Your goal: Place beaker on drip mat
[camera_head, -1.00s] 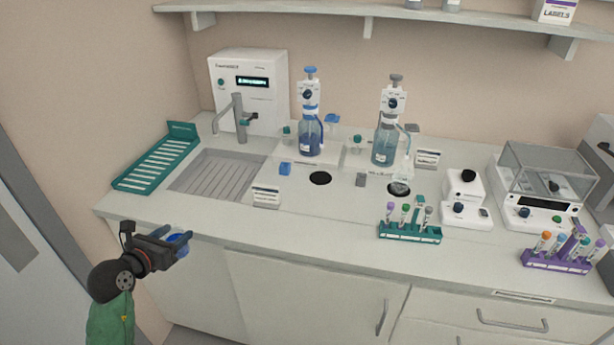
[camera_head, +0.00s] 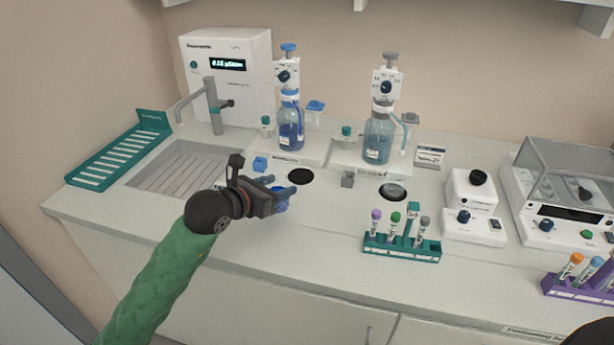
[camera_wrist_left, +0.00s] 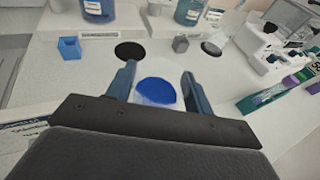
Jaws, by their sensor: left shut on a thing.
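My left gripper (camera_head: 286,190) is shut on a small clear beaker (camera_head: 280,204) with blue liquid. It holds the beaker above the counter, just in front of the left black round pad (camera_head: 300,176). In the left wrist view the beaker (camera_wrist_left: 156,93) sits between the two fingers, and the left pad (camera_wrist_left: 129,50) is just beyond the left fingertip. A second black round pad (camera_head: 393,191) lies below the right dispenser, with something clear on it. A grey ribbed mat (camera_head: 180,168) lies under the tap at the left.
A blue-liquid dispenser bottle (camera_head: 290,125) and a paler one (camera_head: 379,140) stand behind the pads. A small blue block (camera_head: 260,163) and a grey block (camera_head: 348,179) flank the left pad. A teal tube rack (camera_head: 402,248) is at the right front.

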